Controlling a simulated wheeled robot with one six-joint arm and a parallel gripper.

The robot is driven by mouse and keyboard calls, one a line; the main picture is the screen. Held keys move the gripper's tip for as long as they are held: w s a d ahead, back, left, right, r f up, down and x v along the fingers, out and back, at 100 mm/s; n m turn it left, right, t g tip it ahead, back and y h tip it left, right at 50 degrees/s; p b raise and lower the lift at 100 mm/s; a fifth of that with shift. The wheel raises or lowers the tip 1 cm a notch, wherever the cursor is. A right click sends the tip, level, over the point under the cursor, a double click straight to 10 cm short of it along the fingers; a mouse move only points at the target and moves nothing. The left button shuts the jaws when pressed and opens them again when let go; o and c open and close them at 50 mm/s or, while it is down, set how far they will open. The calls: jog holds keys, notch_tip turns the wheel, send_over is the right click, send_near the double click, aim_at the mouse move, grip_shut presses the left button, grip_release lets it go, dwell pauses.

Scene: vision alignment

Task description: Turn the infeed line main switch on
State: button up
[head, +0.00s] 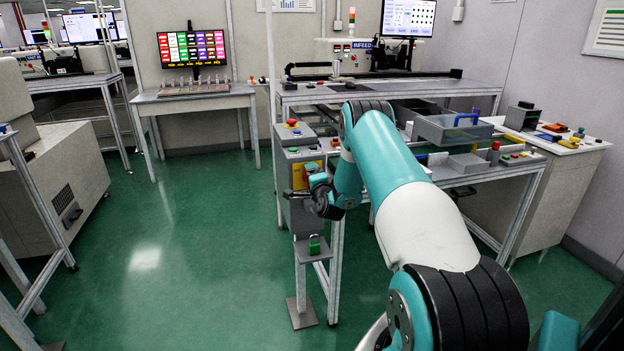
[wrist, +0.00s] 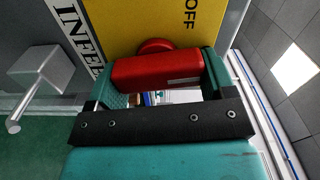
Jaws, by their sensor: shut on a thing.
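The infeed line main switch is a red handle (wrist: 158,72) on a yellow plate (wrist: 140,22) marked OFF, on a grey box lettered INFEED. The box (head: 299,208) stands at the front left end of the bench in the head view, its yellow plate (head: 298,177) partly covered by my gripper. My gripper (wrist: 160,85) is shut on the red handle, with one teal finger at each end of it. The handle lies across the wrist view, slightly tilted. Its pointing on the plate cannot be read surely.
A green padlock (head: 314,245) sits on a small stand below the box. A red button (head: 292,122) is on top of the box. A grey block with a rod (wrist: 40,75) sticks out left of the switch. Open green floor (head: 170,240) lies left.

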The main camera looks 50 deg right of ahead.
jog(key=shift+f+m, duration=0.1)
jog(key=shift+m, duration=0.7)
jog(key=o, duration=0.9)
jog(key=shift+s+a+f+b, duration=0.15)
jog(key=shift+s+a+b, duration=0.15)
jog(key=shift+s, duration=0.2)
jog(key=b+v, duration=1.6)
jog(key=b, duration=0.2)
jog(key=shift+s+b, duration=0.2)
jog(key=shift+b, duration=0.2)
